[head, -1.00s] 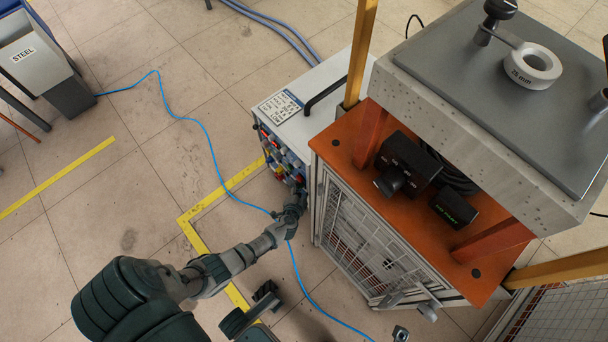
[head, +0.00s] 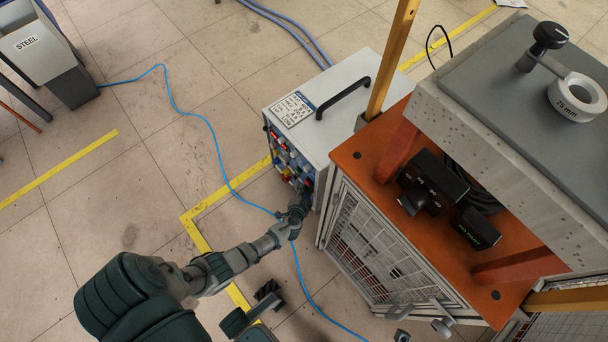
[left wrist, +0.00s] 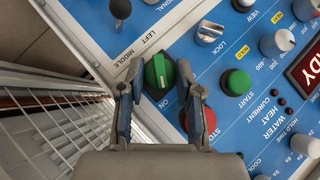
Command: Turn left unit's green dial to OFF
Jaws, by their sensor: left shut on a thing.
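The left unit (head: 318,123) is a white box with a blue control panel (head: 287,160) on its front side. In the left wrist view, the green dial (left wrist: 158,71) sits on the blue panel, with an ON label beside its lower edge. Its ridge runs nearly up and down in the picture. My left gripper (left wrist: 158,84) has one finger on each side of the dial and is shut on it. In the head view, the left gripper (head: 300,204) is at the panel's lower end and hides the dial.
A red button (left wrist: 200,122) lies close to the right finger, and a green button (left wrist: 236,82) is farther right. A black lever (left wrist: 120,10) stands above left. A mesh cage (head: 362,235) with an orange top (head: 362,152) stands beside the unit. A blue cable (head: 215,150) crosses the floor.

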